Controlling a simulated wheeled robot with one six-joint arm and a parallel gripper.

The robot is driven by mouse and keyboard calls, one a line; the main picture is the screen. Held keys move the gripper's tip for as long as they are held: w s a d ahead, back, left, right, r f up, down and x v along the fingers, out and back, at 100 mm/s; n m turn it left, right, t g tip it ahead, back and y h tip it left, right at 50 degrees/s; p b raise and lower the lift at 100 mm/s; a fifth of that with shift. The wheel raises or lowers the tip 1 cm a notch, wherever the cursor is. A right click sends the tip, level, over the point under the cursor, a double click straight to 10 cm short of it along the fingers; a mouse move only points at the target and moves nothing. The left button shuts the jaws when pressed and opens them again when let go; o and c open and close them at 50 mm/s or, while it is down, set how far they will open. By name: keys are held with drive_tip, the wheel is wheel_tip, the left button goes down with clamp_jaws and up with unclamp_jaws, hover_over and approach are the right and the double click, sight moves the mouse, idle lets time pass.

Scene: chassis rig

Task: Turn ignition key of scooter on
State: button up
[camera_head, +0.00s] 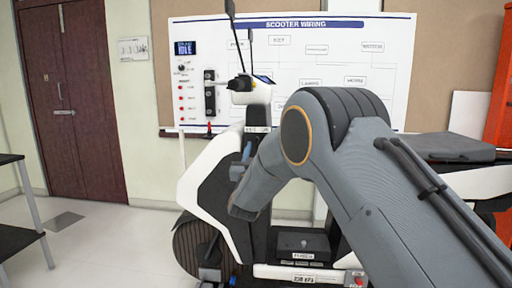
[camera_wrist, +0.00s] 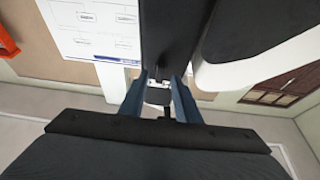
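The white and black scooter (camera_head: 205,190) stands in front of the wall board in the head view. My gripper (camera_head: 243,160) is at the scooter's black front column, below the handlebar, and partly hidden by my wrist. In the wrist view, the two blue fingers of my gripper (camera_wrist: 160,88) stand apart, on either side of a small dark piece (camera_wrist: 158,96). This piece may be the ignition key. I cannot tell whether the fingers touch it. A small pale label shows just beyond it. The key cannot be made out in the head view.
A whiteboard titled "SCOOTER WIRING" (camera_head: 390,60) hangs behind the scooter. A black box (camera_head: 300,243) sits low on the scooter. A dark table (camera_head: 20,235) stands at the left, with open floor (camera_head: 110,240) beside it. A brown door (camera_head: 75,100) is at the back left.

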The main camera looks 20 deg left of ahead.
drive_tip(key=shift+x, duration=0.9)
drive_tip(key=shift+c, duration=0.5)
clamp_jaws()
